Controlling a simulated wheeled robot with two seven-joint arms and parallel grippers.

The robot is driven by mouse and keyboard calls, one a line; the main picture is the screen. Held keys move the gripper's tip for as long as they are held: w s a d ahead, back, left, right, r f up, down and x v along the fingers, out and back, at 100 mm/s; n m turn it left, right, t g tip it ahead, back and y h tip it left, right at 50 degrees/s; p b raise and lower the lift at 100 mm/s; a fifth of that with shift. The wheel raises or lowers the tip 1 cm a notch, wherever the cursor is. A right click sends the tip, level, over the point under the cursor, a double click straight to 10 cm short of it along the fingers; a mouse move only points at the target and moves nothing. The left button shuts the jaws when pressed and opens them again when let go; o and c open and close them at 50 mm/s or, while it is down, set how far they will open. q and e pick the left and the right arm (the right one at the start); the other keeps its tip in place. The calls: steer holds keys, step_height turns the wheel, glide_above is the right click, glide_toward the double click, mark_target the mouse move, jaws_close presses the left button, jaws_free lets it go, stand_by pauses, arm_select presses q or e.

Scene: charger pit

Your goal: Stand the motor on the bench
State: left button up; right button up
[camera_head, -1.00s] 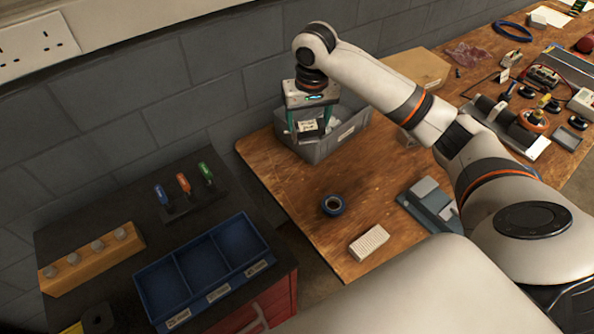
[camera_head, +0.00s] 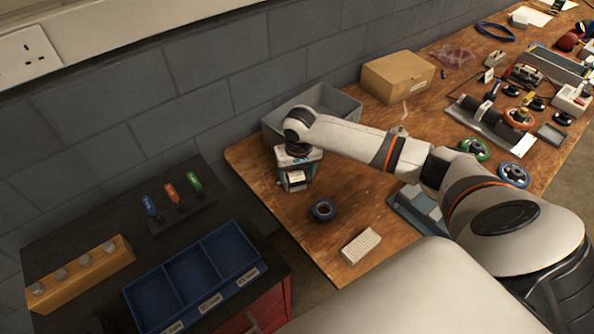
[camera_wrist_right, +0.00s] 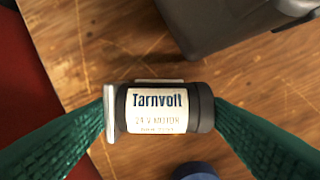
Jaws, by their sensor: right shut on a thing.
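The motor (camera_wrist_right: 150,118) is a short dark cylinder with a white "Tarnvolt 24 V MOTOR" label and a light metal rim at its left end. My right gripper (camera_wrist_right: 160,110) is shut on it, with a green finger at each end of the cylinder. In the head view my right gripper (camera_head: 296,178) points down over the far left part of the wooden bench (camera_head: 350,195), in front of the grey bin. The motor's white label (camera_head: 296,178) shows between the fingers. I cannot tell whether the motor touches the bench. My left gripper is out of view.
The grey bin (camera_head: 345,104) stands behind the gripper, against the wall. A cardboard box (camera_head: 398,78) is right of the bin. Bare bench lies around the gripper.

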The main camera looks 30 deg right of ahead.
mark_target(298, 181)
stand_by(0.3)
steer(key=o, duration=1.2)
steer(key=shift+f, duration=0.1)
steer(key=r, duration=0.4)
steer(key=s+r, duration=0.1)
steer(key=r, duration=0.7)
steer(key=shift+s+a+r, duration=0.15)
steer(key=shift+s+a, duration=0.05)
steer(key=shift+a, duration=0.05)
